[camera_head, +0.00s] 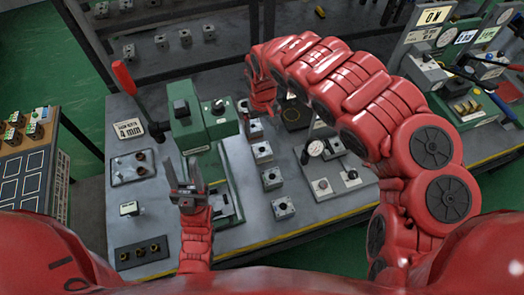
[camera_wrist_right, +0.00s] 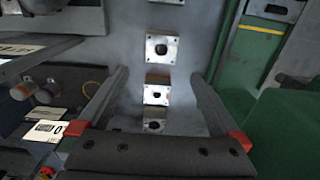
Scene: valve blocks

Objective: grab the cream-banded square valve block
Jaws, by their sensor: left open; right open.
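Several square metal valve blocks with dark round bores stand in a column on the grey bench. In the head view they include a near block (camera_head: 283,207), a middle block (camera_head: 271,179) and a farther block (camera_head: 262,152). I cannot make out clearly which has a cream band. In the right wrist view, one block (camera_wrist_right: 157,93) lies between the spread fingers of my open right gripper (camera_wrist_right: 157,74), with another (camera_wrist_right: 165,47) beyond the fingertips. My arm hides the right fingertips in the head view. My left gripper (camera_head: 187,186) is open and empty, left of the blocks.
A green press (camera_head: 200,125) stands left of the column. A dial gauge stand (camera_head: 316,150) and a black pad with a yellow ring (camera_head: 293,113) are right of it. A red-handled lever (camera_head: 124,78) rises at the left. Bare bench separates the blocks.

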